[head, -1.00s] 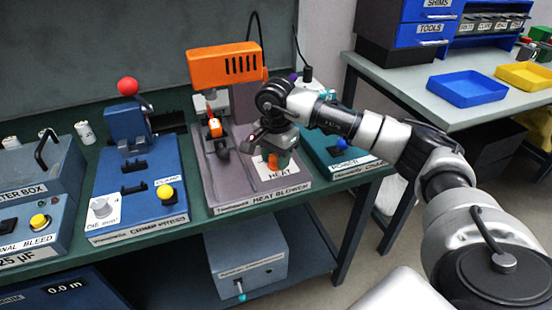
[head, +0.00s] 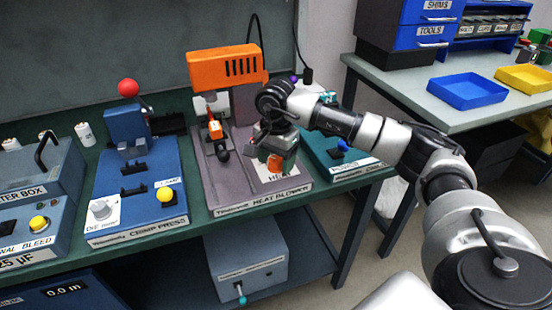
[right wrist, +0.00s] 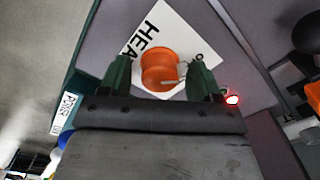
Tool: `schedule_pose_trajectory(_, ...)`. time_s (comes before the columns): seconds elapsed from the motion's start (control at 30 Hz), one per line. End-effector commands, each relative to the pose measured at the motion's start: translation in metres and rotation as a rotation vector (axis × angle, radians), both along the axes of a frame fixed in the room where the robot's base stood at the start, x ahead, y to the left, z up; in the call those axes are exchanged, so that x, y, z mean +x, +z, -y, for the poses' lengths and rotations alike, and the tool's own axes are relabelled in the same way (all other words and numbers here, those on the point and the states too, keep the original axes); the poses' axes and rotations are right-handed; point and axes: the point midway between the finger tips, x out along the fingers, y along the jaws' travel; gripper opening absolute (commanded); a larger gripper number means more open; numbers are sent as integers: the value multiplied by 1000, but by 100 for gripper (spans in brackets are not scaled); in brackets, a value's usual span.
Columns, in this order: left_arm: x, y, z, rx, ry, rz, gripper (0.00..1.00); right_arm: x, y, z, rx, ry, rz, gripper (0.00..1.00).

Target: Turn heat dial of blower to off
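The heat blower (head: 228,185) stands on the bench, with an orange body at its top and a grey base. Its orange heat dial (head: 274,164) sits on the white HEAT label at the front right of the base. My right gripper (head: 277,158) points down over the dial and partly hides it. In the right wrist view the heat dial (right wrist: 159,69) lies between the two dark green fingers of the gripper (right wrist: 161,76). The fingers are apart, with small gaps showing beside the dial. My left gripper is not in view.
A blue crimp press (head: 140,190) with a yellow button and red ball lever stands left of the blower. A teal unit labelled POWER (head: 340,158) stands close on the right. A small red light (right wrist: 232,99) glows beside one finger in the right wrist view.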

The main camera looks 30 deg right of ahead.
Motion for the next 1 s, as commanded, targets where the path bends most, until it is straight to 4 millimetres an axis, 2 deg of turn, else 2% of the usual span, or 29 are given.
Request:
schedule_pose_trajectory(0.27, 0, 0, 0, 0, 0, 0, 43, 0, 7, 0, 1, -1, 2, 63)
schedule_pose_trajectory(0.37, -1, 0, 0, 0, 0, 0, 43, 1, 21, 0, 1, -1, 3, 63)
schedule_pose_trajectory(0.7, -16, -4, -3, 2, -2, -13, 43, 0, 87, 0, 0, 0, 3, 63)
schedule_pose_trajectory(0.8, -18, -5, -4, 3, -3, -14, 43, 1, 99, 0, -1, -1, 1, 63)
schedule_pose_trajectory(1.0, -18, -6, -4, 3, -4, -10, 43, 0, 108, 0, 1, 0, 0, 63)
